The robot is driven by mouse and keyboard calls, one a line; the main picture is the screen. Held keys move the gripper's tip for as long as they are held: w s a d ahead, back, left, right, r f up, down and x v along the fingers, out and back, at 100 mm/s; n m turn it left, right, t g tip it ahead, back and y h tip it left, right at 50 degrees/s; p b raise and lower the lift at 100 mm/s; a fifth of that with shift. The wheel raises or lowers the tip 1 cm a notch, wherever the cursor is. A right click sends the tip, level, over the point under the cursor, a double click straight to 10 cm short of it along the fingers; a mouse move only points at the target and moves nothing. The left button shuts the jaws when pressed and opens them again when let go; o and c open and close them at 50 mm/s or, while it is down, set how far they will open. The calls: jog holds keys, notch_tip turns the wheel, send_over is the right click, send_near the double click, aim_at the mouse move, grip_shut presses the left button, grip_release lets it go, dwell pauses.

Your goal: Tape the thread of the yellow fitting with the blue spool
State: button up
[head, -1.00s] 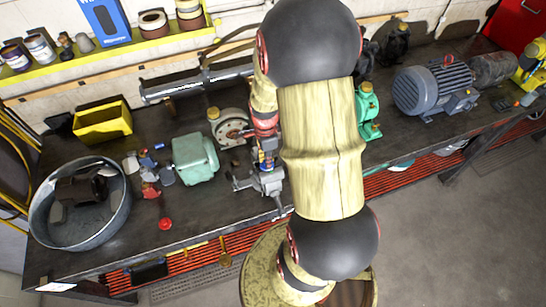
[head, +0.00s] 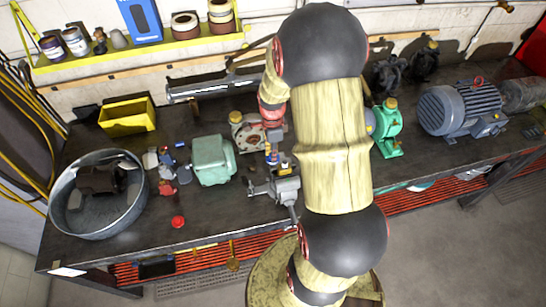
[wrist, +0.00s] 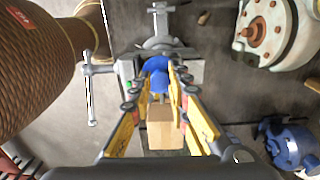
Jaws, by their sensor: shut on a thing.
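In the wrist view, my gripper (wrist: 159,77) points down with its yellow fingers shut on the blue spool (wrist: 158,66). In the head view, my gripper (head: 272,150) and the spool (head: 271,158) are small, just above a grey vise (head: 286,188). The vise also shows in the wrist view (wrist: 158,42), right behind the spool. A small yellowish bit (head: 285,165) shows at the vise jaws in the head view; I cannot tell whether it is the yellow fitting. The thread is not visible, and I cannot tell whether the spool touches it.
A tan block (wrist: 165,128) shows between the fingers in the wrist view. A round-faced pump (wrist: 272,30) stands close on the right, with a blue part (wrist: 292,145) below it. In the head view, a green box-like housing (head: 212,160) stands left of the vise.

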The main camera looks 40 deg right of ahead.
notch_tip(320, 180, up, 2)
jog(key=shift+r+p, duration=0.1)
jog(key=shift+p, duration=0.35)
jog(key=shift+r+p, duration=0.8)
jog(key=shift+r, duration=0.6)
